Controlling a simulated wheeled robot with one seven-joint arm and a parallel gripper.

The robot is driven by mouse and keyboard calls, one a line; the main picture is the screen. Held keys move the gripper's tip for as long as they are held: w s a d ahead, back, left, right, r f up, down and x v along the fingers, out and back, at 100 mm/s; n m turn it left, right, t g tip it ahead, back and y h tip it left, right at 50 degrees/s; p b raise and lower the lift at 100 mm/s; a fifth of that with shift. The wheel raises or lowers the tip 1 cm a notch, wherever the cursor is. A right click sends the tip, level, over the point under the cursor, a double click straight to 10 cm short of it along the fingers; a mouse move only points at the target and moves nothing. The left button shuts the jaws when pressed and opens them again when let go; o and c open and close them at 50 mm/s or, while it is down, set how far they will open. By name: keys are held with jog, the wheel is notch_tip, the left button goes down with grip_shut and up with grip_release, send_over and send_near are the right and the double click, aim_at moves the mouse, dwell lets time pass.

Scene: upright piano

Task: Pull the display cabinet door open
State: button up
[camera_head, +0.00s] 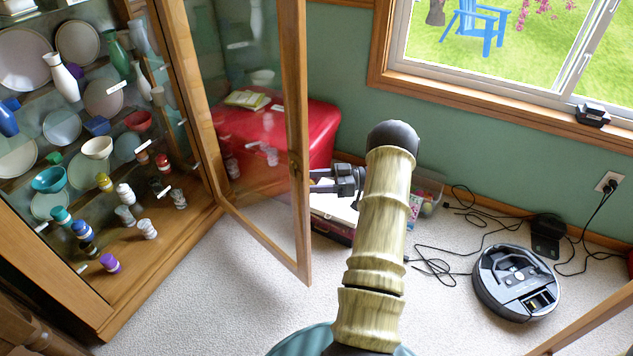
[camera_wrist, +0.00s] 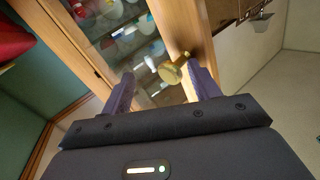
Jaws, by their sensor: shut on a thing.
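The display cabinet (camera_head: 110,310) stands at the left in the head view, wooden with glass shelves. Its wood-framed glass door (camera_head: 296,120) stands open, swung out well away from the cabinet front. My gripper (camera_head: 315,180) is at the outer side of the door's free edge frame, fingers pointing left at it. In the wrist view a round brass knob (camera_wrist: 172,72) on the door frame (camera_wrist: 176,30) sits between the fingers. My gripper is shut on this knob; the exact finger contact is hard to see. My arm hides part of the floor behind.
Vases, plates, bowls and small jars fill the cabinet shelves. A red chest (camera_head: 322,125) stands behind the door, with a box (camera_head: 335,215) near it. A robot vacuum (camera_head: 515,283) and black cables (camera_head: 440,270) lie at right. Carpet (camera_head: 230,290) below the door is clear.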

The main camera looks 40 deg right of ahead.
jog(key=shift+w+r, duration=0.2)
jog(key=shift+r, duration=0.1)
jog(key=p+v, duration=0.2)
jog(key=v, duration=1.5)
jog(key=shift+s+d+f, duration=0.2)
jog(key=shift+s+f, duration=0.05)
